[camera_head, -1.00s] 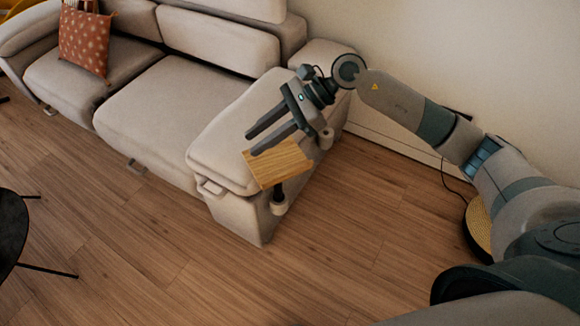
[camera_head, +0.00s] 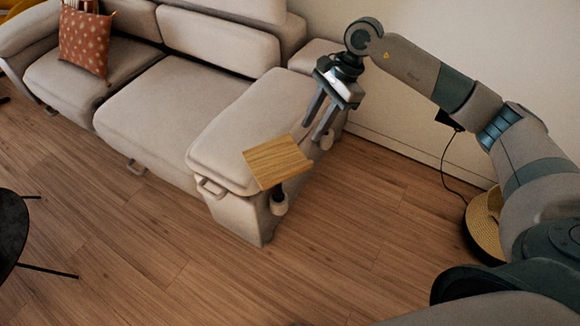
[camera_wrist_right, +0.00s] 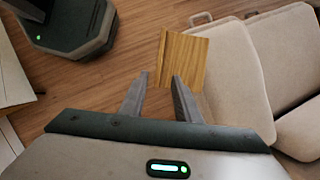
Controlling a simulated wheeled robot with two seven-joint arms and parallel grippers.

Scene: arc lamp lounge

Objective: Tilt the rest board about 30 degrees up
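The rest board (camera_head: 277,162) is a small wooden panel on a dark post beside the front corner of the sofa's right end. Its tilt is hard to judge from the head view. My right gripper (camera_head: 312,130) is open and empty, pointing down just behind and to the right of the board, with no clear contact. In the right wrist view, the board (camera_wrist_right: 186,62) lies beyond the spread fingertips (camera_wrist_right: 161,76), mostly to the right, with a narrow lip along its left edge. My left gripper is out of view.
The beige sofa (camera_head: 165,105) stands behind and left of the board. A dark table (camera_head: 12,230) is at the left edge. A round woven item (camera_head: 485,225) with a cord lies near my right arm. The wooden floor (camera_head: 230,285) in front is clear.

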